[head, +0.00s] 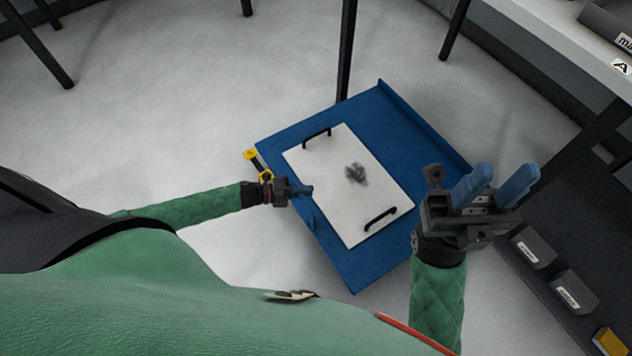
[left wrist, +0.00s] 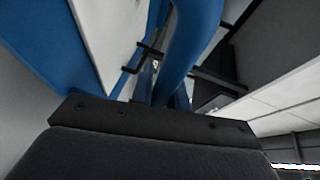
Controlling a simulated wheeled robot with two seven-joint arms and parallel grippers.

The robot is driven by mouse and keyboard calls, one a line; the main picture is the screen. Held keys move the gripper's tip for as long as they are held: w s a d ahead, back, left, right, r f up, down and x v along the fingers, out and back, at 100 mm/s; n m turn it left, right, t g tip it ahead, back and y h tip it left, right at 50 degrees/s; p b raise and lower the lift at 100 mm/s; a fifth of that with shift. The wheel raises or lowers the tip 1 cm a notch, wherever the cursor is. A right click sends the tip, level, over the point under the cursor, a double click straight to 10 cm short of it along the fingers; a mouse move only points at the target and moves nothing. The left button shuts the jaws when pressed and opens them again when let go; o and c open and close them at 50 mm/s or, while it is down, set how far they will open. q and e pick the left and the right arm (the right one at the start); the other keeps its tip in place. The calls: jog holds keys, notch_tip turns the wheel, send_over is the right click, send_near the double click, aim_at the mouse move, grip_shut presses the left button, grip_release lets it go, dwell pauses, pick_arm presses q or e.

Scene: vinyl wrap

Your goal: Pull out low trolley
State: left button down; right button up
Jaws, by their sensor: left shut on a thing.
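The low trolley (head: 283,137) is a flat blue platform standing at an angle on the pale floor in the head view. A white board (head: 345,215) with two black handles and a dark smudge lies on it. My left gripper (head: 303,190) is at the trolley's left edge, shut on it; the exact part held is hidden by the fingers. In the left wrist view, the blue fingers (left wrist: 182,60) look close together, beside the blue platform (left wrist: 45,40) and white board (left wrist: 112,35). My right gripper (head: 497,187) is open and empty, raised near the trolley's right corner.
A dark table leg (head: 346,55) stands just behind the trolley. A bench with a dark lower shelf and grey boxes (head: 533,247) is at the right. A yellow item (head: 252,156) sits at the trolley's left corner.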

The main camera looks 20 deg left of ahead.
pick_arm(q)
jog(key=shift+s+a, duration=0.65)
jog(key=shift+s, duration=0.2)
jog(key=c, duration=1.4)
grip_release()
jog(key=shift+o, duration=0.2)
jog(key=p+v, duration=0.1)
jog(key=v, duration=0.6)
jog(key=shift+s+a, duration=0.15)
jog(key=shift+a, duration=0.2)
